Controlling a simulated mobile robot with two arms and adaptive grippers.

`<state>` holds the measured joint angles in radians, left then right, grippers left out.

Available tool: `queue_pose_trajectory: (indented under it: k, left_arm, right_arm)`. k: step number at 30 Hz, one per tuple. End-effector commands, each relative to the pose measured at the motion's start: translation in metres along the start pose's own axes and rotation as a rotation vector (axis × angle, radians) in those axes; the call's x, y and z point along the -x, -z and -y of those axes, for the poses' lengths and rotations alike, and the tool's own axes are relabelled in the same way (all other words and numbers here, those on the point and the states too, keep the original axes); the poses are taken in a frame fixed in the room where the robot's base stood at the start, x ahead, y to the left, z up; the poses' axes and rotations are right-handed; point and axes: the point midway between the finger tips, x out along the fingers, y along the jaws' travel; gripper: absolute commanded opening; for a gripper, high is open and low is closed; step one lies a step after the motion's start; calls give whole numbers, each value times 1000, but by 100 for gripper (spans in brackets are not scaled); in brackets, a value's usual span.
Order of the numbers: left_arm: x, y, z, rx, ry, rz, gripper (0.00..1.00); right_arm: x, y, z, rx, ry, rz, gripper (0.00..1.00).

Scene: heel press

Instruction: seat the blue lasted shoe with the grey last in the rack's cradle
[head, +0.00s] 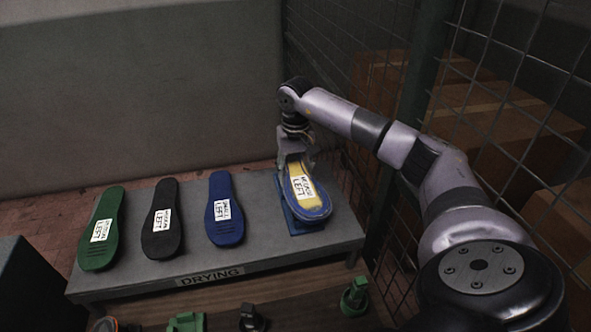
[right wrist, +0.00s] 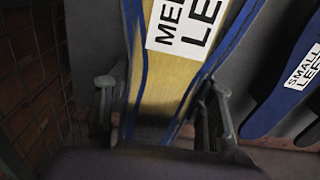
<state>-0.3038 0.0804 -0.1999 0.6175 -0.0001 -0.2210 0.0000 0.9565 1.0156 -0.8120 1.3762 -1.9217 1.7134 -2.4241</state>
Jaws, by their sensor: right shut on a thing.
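The blue shoe (head: 309,197) has a yellow underside facing up with a white label reading LEFT. It is at the right end of the drying rack (head: 345,232). A blue piece (head: 302,226), perhaps the cradle, shows beneath it; I cannot tell whether they touch. My right gripper (head: 295,158) is shut on the shoe's far end. In the right wrist view, the shoe's yellow underside (right wrist: 165,75) runs between the two fingers of my right gripper (right wrist: 160,95). The grey last cannot be made out. My left gripper is not in view.
A green sole (head: 102,222), a black sole (head: 161,215) and a blue sole (head: 224,205) lie left of the shoe. Green and black parts stand on the lower wooden surface in front, including a green one (head: 355,296). A wire mesh fence (head: 500,120) is at the right.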

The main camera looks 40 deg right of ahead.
Motion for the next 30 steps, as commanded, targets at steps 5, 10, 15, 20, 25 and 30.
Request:
queue_pose_trajectory:
  k: [5, 10, 15, 20, 25, 30]
  left_arm:
    - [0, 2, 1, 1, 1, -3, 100]
    - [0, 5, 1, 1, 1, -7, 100]
    - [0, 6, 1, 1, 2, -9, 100]
    - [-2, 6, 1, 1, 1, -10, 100]
    - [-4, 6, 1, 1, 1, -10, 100]
    - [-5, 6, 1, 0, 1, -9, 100]
  right_arm:
    - [2, 1, 0, -1, 2, -2, 11]
    - [2, 1, 0, -1, 2, -2, 11]
    - [1, 1, 0, -1, 2, -2, 11]
    - [-1, 1, 0, -1, 2, -2, 11]
    - [-3, 1, 0, -1, 2, -2, 11]
    - [-6, 1, 0, -1, 2, -2, 11]
